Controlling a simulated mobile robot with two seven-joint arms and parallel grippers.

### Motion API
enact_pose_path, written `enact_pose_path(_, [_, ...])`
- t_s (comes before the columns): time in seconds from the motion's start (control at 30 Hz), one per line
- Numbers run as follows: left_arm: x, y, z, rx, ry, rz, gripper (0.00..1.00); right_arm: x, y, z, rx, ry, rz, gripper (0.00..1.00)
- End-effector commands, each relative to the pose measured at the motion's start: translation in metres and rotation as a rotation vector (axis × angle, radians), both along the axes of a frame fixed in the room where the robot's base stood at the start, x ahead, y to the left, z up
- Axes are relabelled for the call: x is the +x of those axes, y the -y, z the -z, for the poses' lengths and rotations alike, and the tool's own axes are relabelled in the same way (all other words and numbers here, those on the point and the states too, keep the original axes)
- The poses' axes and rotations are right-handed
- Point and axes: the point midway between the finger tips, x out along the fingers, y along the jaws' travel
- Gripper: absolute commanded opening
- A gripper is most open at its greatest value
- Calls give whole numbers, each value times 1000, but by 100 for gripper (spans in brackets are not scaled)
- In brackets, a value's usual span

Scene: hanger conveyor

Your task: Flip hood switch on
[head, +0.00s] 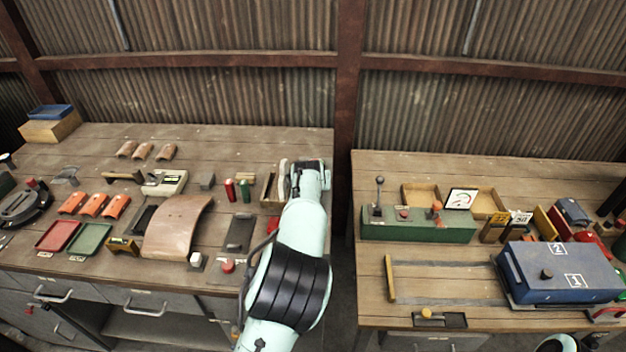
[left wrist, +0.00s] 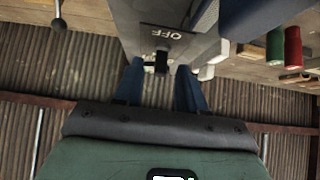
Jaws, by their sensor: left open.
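The hood switch shows in the left wrist view as a grey housing (left wrist: 200,50) with a plate lettered OFF, upside down in the picture. Its small black lever (left wrist: 161,63) sticks out beside the OFF lettering. My left gripper (left wrist: 160,70) is open, with one blue finger on each side of the lever. I cannot tell whether a finger touches it. In the head view my left arm reaches over the right end of the left bench and hides its fingers and the switch lever. My right gripper is not in view.
A red cylinder (head: 230,190) and a green cylinder (head: 245,190) stand just left of my arm. The left bench holds a curved copper sheet (head: 176,228) and small trays. Across a gap, the right bench carries a green lever box (head: 418,228) and a blue case (head: 565,272).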

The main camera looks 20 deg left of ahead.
Motion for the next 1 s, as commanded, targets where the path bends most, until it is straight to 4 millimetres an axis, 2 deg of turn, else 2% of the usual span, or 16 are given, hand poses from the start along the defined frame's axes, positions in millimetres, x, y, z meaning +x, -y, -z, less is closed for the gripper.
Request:
enact_pose_path(0.13, [10, -3, 8, 1, 2, 0, 40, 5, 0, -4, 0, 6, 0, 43])
enact_pose_path(0.47, [11, -3, 13, -1, 0, 1, 40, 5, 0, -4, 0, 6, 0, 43])
enact_pose_path(0.6, [11, -3, 12, -1, 0, 1, 0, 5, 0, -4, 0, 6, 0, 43])
enact_pose_path(0.87, [13, -3, 11, -7, -16, 2, 0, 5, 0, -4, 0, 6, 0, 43])
enact_pose_path(1.0, [17, -4, 10, -28, -84, 3, 0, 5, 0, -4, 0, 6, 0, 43])
